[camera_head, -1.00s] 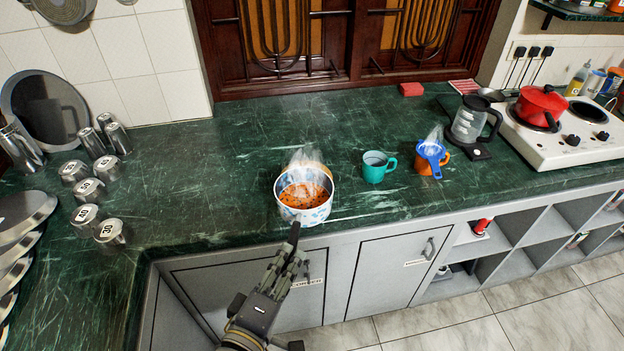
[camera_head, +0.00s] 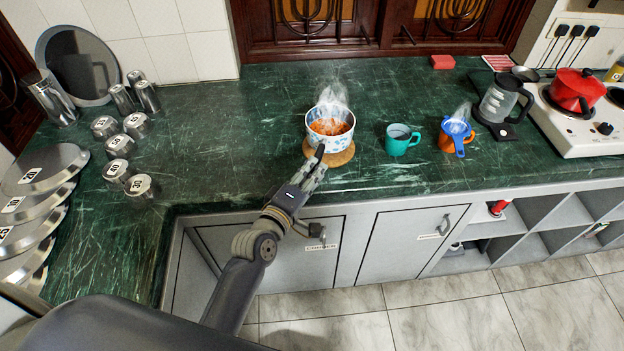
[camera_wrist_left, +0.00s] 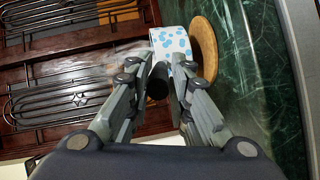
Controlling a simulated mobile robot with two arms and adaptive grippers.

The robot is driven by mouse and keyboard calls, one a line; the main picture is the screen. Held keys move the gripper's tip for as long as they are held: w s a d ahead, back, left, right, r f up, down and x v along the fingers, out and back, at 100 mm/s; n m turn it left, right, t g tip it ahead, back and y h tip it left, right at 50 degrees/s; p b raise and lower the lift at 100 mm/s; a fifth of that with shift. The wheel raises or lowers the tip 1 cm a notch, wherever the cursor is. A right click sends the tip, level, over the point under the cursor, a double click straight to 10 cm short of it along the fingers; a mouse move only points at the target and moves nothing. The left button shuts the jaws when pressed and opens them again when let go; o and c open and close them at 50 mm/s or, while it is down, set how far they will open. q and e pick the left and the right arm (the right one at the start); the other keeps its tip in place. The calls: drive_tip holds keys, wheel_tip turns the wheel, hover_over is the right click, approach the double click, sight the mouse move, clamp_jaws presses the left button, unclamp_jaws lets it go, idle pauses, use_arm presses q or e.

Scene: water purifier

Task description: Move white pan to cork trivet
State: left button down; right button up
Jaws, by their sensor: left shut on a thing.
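The white pan (camera_head: 318,135), with a blue pattern and steaming orange food inside, is over the round cork trivet (camera_head: 341,158) on the green counter. The trivet's front part shows below the pan. My left gripper (camera_head: 319,162) is in front of the pan, shut on its dark handle. In the left wrist view the handle (camera_wrist_left: 157,84) lies between the fingers, with the pan (camera_wrist_left: 172,44) beyond and the trivet (camera_wrist_left: 205,52) close beside its base. I cannot tell whether the pan touches the trivet. My right gripper is not in view.
A teal mug (camera_head: 399,141) and an orange mug (camera_head: 449,140) with a blue strainer (camera_head: 459,130) stand right of the pan. A glass jug (camera_head: 499,98) and a stove with a red pot (camera_head: 577,88) are farther right. Metal weights (camera_head: 117,145) stand left. The counter left of the pan is clear.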

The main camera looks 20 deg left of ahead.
use_arm(q)
wheel_tip(320, 180, down, 3)
drive_tip(key=shift+r, duration=0.1)
idle(0.3)
drive_tip(key=c, duration=1.5)
unclamp_jaws()
drive_tip(key=shift+s+f, duration=0.15)
drive_tip(key=shift+f, duration=0.1)
drive_tip(key=shift+o, duration=0.2)
drive_tip(key=shift+r, duration=0.1)
drive_tip(key=b+v, duration=0.1)
drive_tip(key=v, duration=1.1)
